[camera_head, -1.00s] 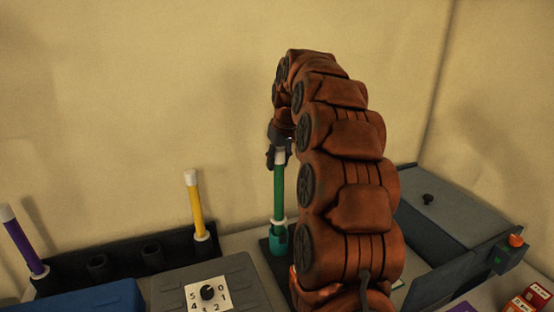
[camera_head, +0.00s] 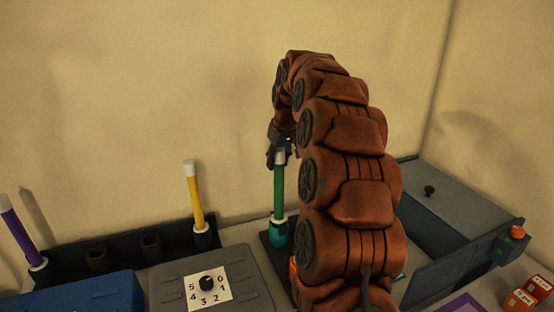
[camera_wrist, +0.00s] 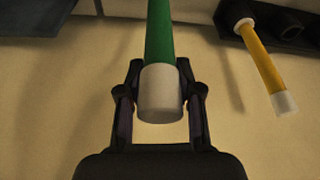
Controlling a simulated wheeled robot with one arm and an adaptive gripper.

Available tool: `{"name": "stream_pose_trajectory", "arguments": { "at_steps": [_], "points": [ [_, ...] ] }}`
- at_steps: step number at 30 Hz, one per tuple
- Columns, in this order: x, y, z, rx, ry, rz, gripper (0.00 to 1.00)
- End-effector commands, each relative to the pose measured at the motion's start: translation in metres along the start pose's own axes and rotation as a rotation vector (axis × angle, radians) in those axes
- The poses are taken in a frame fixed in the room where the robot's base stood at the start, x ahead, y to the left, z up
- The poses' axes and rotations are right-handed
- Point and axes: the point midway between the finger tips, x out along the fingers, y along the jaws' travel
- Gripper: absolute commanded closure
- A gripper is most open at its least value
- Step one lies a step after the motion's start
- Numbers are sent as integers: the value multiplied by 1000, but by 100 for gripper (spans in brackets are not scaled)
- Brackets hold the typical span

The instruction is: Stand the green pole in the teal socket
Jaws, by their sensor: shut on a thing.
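The green pole (camera_head: 279,190) stands upright with its lower end at the teal socket (camera_head: 277,233). A white ring sits where the pole meets the socket. My gripper (camera_head: 279,152) is above it, shut on the pole's white top end. In the wrist view the gripper's fingers (camera_wrist: 160,92) lie on both sides of the white cap (camera_wrist: 160,95), with the green shaft (camera_wrist: 160,35) running away from it. My arm hides what lies just right of the socket.
A dark rack (camera_head: 122,260) at left holds a yellow pole (camera_head: 194,195) and a purple pole (camera_head: 20,232), with empty holes between. A grey dial box (camera_head: 240,265), a blue box (camera_head: 80,295) and a grey bin (camera_head: 450,205) stand around. Small red boxes (camera_head: 523,302) are at right.

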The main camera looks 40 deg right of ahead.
Motion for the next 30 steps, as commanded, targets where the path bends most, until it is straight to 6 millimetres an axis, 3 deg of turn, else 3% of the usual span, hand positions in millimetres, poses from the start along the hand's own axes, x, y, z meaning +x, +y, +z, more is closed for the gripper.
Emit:
{"name": "stream_pose_trajectory", "arguments": {
  "at_steps": [12,13,15,21,30],
  "points": [
    [5,0,2,0,0,0,100],
    [5,0,2,0,-1,0,62],
    [5,0,2,0,-1,0,55],
    [5,0,2,0,-1,0,36],
    [4,0,2,0,-1,0,36]
  ]
}}
